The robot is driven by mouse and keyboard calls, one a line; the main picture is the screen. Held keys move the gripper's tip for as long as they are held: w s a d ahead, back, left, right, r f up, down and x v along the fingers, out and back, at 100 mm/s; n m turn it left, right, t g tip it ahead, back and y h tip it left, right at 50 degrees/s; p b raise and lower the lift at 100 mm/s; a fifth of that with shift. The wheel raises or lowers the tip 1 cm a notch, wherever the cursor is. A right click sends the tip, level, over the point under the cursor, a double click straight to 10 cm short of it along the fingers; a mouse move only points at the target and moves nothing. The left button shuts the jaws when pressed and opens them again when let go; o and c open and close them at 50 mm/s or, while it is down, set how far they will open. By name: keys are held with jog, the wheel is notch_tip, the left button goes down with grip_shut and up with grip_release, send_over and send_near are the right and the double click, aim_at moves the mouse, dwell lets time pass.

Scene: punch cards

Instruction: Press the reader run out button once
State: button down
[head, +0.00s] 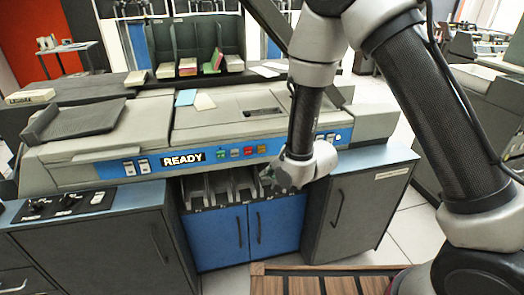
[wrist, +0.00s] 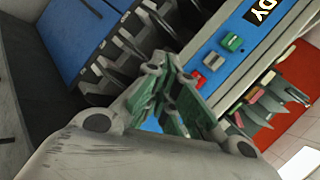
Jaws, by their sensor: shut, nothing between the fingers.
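The machine's blue control strip (head: 210,164) carries a READY sign (head: 183,158) and a row of small coloured buttons to its right. They are a green button (head: 221,153), a blue-and-white one (head: 235,152), a red one (head: 248,151) and an orange one (head: 261,149). Their labels are too small to read. The wrist view shows the green button (wrist: 232,42), the pale one (wrist: 213,60) and the red one (wrist: 195,78); the orange one is not visible there. My gripper (head: 270,175) is shut and empty, just below and right of the orange button. Its fingers also show in the wrist view (wrist: 160,65).
Open card stackers (head: 222,188) lie under the strip, above blue cabinet doors (head: 222,238). More switches sit on the strip right of my forearm. Card trays (head: 188,66) stand on top at the back. A wooden slatted surface (head: 325,284) is in front.

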aim_at(262, 149)
jog(key=shift+w+a, duration=0.4)
jog(key=shift+w, duration=1)
jog(key=shift+w+a, duration=0.4)
jog(key=shift+w, duration=0.95)
jog(key=shift+w+a, duration=0.4)
jog(key=shift+w, duration=1)
jog(key=shift+w, duration=0.1)
jog(key=shift+w+a, duration=0.1)
jog(key=shift+w, duration=0.2)
